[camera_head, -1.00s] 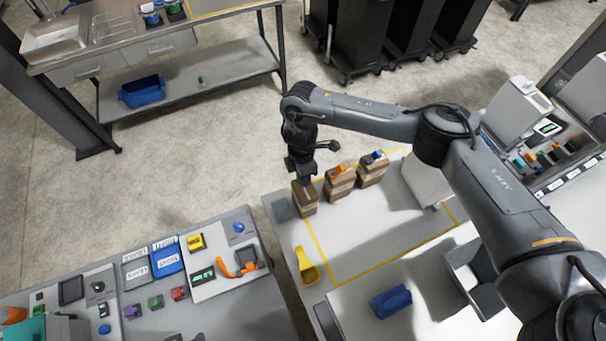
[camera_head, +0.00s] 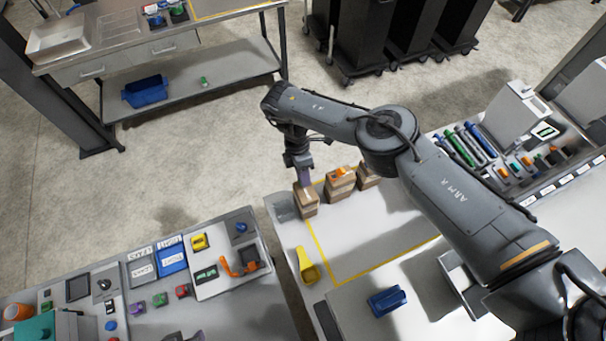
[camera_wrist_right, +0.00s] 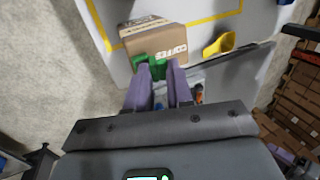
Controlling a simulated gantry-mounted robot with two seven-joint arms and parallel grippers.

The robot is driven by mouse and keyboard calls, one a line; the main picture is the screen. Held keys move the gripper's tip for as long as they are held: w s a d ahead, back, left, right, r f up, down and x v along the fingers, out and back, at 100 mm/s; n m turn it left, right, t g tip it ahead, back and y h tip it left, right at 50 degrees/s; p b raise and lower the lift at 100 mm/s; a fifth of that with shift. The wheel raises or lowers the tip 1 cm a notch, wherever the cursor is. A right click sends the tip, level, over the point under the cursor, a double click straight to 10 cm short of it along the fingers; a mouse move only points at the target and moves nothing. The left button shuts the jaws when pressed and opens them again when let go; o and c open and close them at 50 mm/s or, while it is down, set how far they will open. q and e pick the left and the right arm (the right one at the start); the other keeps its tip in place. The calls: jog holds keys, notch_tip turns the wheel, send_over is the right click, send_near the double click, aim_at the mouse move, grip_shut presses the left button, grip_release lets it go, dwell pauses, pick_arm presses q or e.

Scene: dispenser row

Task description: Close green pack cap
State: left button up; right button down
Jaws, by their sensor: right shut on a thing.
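The green cap (camera_wrist_right: 150,66) is at the near edge of a brown cardboard pack (camera_wrist_right: 155,39) marked "COFFEE" in the right wrist view. My right gripper (camera_wrist_right: 162,70) has its two purple fingers shut on the green cap. In the head view my right gripper (camera_head: 303,183) points down over the leftmost brown pack (camera_head: 306,204), which stands upright at the table's far left. The green cap is hidden there. How fully the cap sits on the pack cannot be told.
A second pack with an orange cap (camera_head: 341,173) stands just right, and a third pack (camera_head: 367,179) is partly behind my right arm. A yellow scoop (camera_head: 308,266) and a blue item (camera_head: 387,300) lie nearer. The taped table area (camera_head: 365,235) is mostly clear.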

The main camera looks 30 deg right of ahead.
jog(key=c, duration=1.1)
grip_release()
jog(key=shift+r, duration=0.1)
jog(key=b+v, duration=0.1)
jog(key=v, duration=0.9)
jog(key=shift+w+r+b, duration=0.1)
jog(key=shift+r+b, duration=0.3)
